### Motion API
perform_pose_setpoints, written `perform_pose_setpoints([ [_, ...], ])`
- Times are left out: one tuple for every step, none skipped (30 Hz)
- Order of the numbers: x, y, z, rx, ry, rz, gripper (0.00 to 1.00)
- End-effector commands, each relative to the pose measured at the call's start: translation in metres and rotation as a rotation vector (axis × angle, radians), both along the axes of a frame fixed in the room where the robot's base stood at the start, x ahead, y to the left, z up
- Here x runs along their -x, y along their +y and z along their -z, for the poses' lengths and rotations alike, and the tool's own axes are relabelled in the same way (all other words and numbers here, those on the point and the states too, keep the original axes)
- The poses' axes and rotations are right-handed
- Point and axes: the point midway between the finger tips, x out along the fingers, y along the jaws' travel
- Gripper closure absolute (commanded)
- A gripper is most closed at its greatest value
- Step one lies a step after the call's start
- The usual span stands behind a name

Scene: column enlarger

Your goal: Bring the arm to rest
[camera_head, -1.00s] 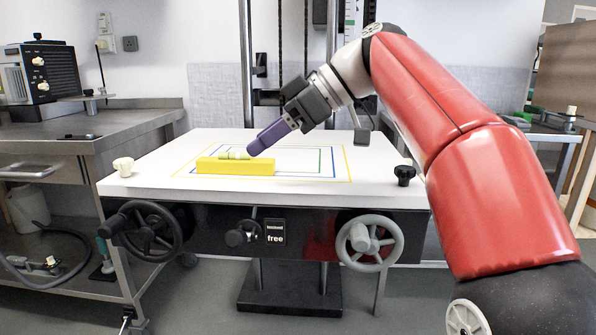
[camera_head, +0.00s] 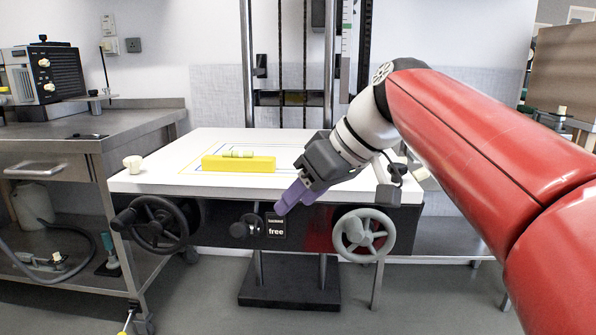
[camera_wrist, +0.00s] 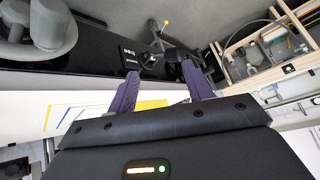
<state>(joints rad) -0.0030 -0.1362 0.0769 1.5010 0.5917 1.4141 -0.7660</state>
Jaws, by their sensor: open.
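My gripper (camera_head: 281,207) is in front of the table's front edge, near the small plate that reads "free" (camera_head: 276,231). Its purple fingers point down and to the left. In the wrist view the two fingers of my gripper (camera_wrist: 158,88) stand apart with nothing between them. My red arm reaches in from the right.
A yellow spirit level (camera_head: 238,165) lies on the white table (camera_head: 180,184). A black handwheel (camera_head: 157,222), a small black knob (camera_head: 245,226) and a grey handwheel (camera_head: 362,234) are on the table's front. A steel bench (camera_head: 60,145) stands at the left.

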Motion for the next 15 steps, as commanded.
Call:
perform_pose_setpoints([
  [0.012, -0.011, 0.011, 0.026, 0.022, 0.076, 0.49],
  [0.019, -0.018, 0.020, 0.042, 0.036, 0.128, 0.49],
  [0.030, -0.029, 0.033, 0.064, 0.053, 0.204, 0.49],
  [0.038, -0.039, 0.044, 0.083, 0.065, 0.264, 0.49],
  [0.047, -0.048, 0.056, 0.099, 0.076, 0.325, 0.49],
  [0.059, -0.061, 0.072, 0.121, 0.087, 0.405, 0.49],
  [0.069, -0.071, 0.085, 0.137, 0.094, 0.461, 0.49],
  [0.078, -0.080, 0.097, 0.150, 0.099, 0.516, 0.49],
  [0.091, -0.092, 0.114, 0.167, 0.102, 0.584, 0.49],
  [0.099, -0.100, 0.126, 0.178, 0.103, 0.631, 0.49],
  [0.108, -0.107, 0.137, 0.188, 0.103, 0.673, 0.49],
  [0.118, -0.116, 0.151, 0.198, 0.102, 0.724, 0.49],
  [0.125, -0.122, 0.161, 0.205, 0.100, 0.757, 0.49],
  [0.132, -0.127, 0.170, 0.210, 0.098, 0.787, 0.49],
  [0.139, -0.133, 0.180, 0.215, 0.095, 0.820, 0.49],
])
